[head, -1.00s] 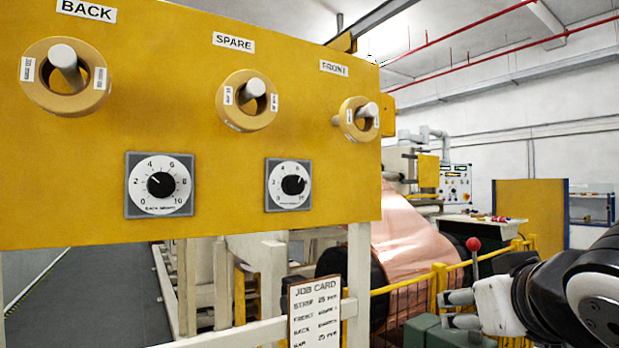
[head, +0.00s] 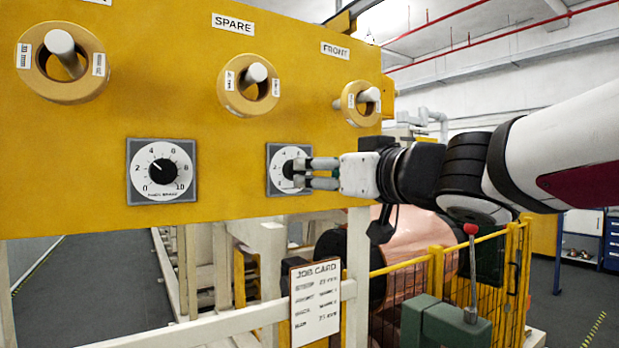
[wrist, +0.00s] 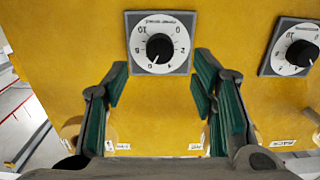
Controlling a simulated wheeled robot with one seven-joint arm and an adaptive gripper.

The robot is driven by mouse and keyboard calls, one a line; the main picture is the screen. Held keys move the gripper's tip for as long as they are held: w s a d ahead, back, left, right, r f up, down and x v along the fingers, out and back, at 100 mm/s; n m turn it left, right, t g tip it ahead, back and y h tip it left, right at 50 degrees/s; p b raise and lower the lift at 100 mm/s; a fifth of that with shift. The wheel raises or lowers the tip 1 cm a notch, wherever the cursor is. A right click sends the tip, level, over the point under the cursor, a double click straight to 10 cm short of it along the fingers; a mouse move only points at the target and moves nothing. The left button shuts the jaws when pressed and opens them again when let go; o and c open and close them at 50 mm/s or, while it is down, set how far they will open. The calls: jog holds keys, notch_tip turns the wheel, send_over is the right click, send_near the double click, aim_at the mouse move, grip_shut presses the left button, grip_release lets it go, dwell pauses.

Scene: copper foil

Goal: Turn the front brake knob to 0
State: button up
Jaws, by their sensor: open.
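The front brake dial is a white scale on a grey square plate (head: 273,180) on the yellow panel. In the wrist view its black knob (wrist: 159,47) shows upside down, with the 0 at upper right; its pointer seems to be near 6. My gripper (head: 297,173) reaches in from the right in the head view, and its fingers cover part of this dial. In the wrist view my open gripper (wrist: 159,88) has its green-padded fingers to either side below the dial, with nothing between them. The knob appears apart from the fingers.
The back brake dial (head: 162,170) is left of the front one; it also shows in the wrist view (wrist: 301,53). Ring-guarded levers, including the front one (head: 361,103), stick out above. A job card (head: 315,303), yellow fence and red-topped lever (head: 471,229) are below.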

jog(key=b+x, duration=0.1)
jog(key=x, duration=0.6)
jog(key=shift+c, duration=0.6)
jog(key=c, duration=1)
